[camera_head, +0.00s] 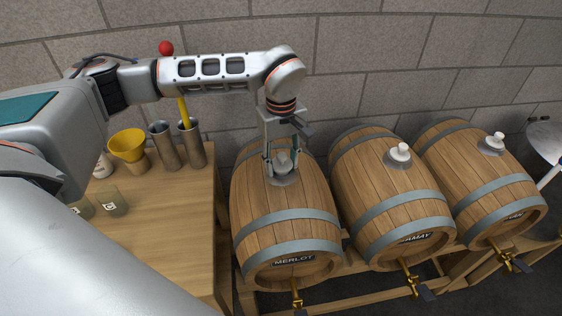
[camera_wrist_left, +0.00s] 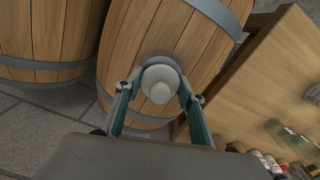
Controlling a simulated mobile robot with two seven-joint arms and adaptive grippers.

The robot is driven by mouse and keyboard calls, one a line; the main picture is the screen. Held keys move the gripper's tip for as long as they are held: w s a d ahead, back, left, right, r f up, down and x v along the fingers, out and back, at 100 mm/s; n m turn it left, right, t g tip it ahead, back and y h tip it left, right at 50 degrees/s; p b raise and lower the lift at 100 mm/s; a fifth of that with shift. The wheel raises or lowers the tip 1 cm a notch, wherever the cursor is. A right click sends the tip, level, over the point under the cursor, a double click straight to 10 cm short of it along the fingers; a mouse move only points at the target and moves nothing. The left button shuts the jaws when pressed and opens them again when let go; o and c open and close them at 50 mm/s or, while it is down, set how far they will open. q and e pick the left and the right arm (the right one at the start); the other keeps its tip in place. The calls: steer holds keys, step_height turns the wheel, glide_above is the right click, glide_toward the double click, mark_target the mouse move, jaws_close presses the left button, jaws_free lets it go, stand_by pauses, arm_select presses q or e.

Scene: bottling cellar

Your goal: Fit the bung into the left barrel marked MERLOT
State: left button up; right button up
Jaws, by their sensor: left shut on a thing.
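The left barrel (camera_head: 285,215) lies on a wooden rack with its MERLOT label (camera_head: 293,260) on the front end. A round grey plate (camera_head: 284,179) sits on its top. My left gripper (camera_head: 281,163) points down over this plate, shut on the pale bung (camera_head: 284,159). The bung also shows between the fingers in the left wrist view (camera_wrist_left: 160,84), lined up with the plate. It is at or just above the plate; I cannot tell whether it is in the hole, which is hidden. My right gripper is not in view.
Two more barrels (camera_head: 385,195) (camera_head: 480,180) stand to the right, each with a white bung on top. On the wooden table (camera_head: 165,220) at left are a yellow funnel (camera_head: 128,146), metal cylinders (camera_head: 168,146) and glass jars (camera_head: 112,201). A stone wall is behind.

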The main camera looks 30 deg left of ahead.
arm_select(q)
steer(key=o, duration=0.7)
steer(key=shift+s+f, duration=0.25)
steer(key=shift+f, duration=0.4)
steer(key=o, duration=0.5)
steer(key=shift+w, duration=0.1)
steer(key=shift+c, duration=0.2)
steer(key=shift+w+f, duration=0.15)
steer(key=shift+w, duration=0.05)
steer(key=shift+r, duration=0.2)
steer(key=shift+r, duration=0.1)
steer(key=o, duration=0.6)
steer(key=shift+c, duration=0.2)
steer(key=shift+r+p, duration=0.3)
steer(key=shift+r, duration=3.7)
